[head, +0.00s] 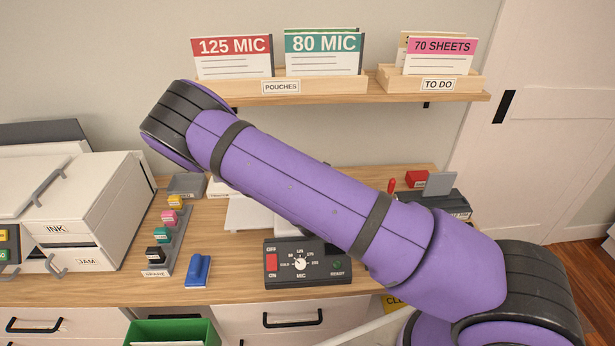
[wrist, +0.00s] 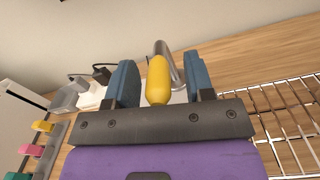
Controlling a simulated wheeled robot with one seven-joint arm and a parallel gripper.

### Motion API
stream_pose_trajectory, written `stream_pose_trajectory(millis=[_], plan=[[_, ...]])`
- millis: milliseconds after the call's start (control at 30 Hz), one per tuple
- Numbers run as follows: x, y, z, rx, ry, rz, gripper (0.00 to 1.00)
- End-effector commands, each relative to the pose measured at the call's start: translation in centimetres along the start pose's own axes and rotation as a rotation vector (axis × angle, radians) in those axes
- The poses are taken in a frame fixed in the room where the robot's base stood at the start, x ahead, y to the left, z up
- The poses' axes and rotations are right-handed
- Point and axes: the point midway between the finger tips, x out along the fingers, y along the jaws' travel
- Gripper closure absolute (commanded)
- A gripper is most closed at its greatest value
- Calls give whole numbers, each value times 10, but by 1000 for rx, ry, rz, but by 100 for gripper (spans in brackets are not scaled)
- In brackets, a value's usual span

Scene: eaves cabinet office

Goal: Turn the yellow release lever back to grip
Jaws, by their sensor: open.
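The yellow release lever (wrist: 159,80) shows in the wrist view, with a grey metal rod (wrist: 166,50) beside and behind its upper end. My gripper (wrist: 160,84) is open, with one blue finger on each side of the lever and a visible gap to each. In the head view my purple arm crosses the desk and hides the lever and the gripper.
A dark control box (head: 308,264) with a dial and a red switch stands at the desk's front. A rack of coloured cartridges (head: 164,240) and a blue stamp-like object (head: 198,270) lie left of it. A wire rack (wrist: 285,115) is right in the wrist view. A shelf (head: 350,98) runs above.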

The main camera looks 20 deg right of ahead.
Motion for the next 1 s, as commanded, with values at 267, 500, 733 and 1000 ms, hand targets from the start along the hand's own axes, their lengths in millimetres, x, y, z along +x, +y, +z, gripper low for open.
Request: stream_pose_trajectory(millis=[267,500,733,1000], plan=[[-33,0,0,-1,3,0,52],[-78,0,0,0,2,0,52],[-103,0,0,0,0,0,52],[-108,0,0,0,0,1,52]])
